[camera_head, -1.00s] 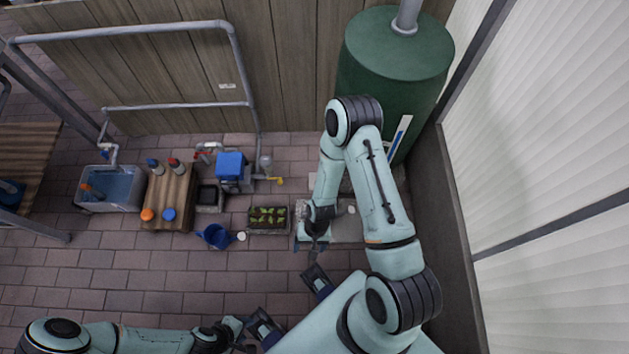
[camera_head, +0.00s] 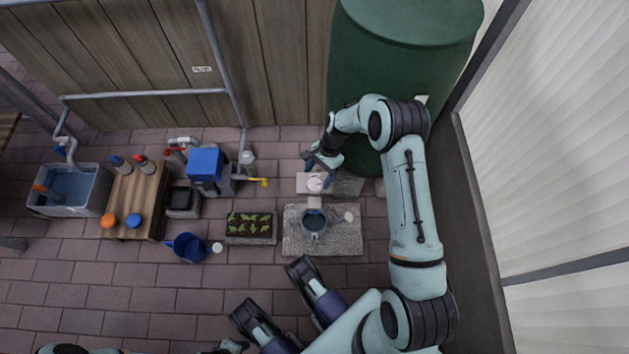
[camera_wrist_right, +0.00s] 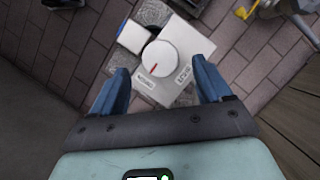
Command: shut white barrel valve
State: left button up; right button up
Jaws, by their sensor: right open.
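The white barrel valve shows in the right wrist view as a round white knob (camera_wrist_right: 160,58) on a pale plate (camera_wrist_right: 185,45). A red mark on the knob points down and left toward one of two small labels, too small to read surely. In the head view the knob (camera_head: 315,183) sits in front of the green barrel (camera_head: 400,70). My right gripper (camera_head: 319,170) is open above it; in the wrist view its blue fingers (camera_wrist_right: 163,88) stand apart on either side, not closed on the knob. My left gripper (camera_head: 232,346) barely shows at the bottom edge.
A stone slab with a dark blue round vessel (camera_head: 315,222) lies below the valve. Left of it are a seedling tray (camera_head: 250,226), a blue watering can (camera_head: 188,247), a blue box (camera_head: 206,166) with a yellow tap, a wooden table (camera_head: 138,195) and a water tub (camera_head: 72,190).

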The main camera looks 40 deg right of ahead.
aim_at(315, 184)
jog(key=shift+b+x, duration=0.4)
jog(key=shift+x, duration=1.5)
pick_arm(q)
jog(key=shift+s+f+g, duration=0.15)
jog(key=shift+s+f, duration=0.1)
jog(key=shift+s, duration=0.3)
jog(key=shift+s+f+g, duration=0.15)
jog(key=shift+s+f, duration=0.05)
jog(key=shift+s, duration=0.35)
pick_arm(e)
jog(key=c, duration=1)
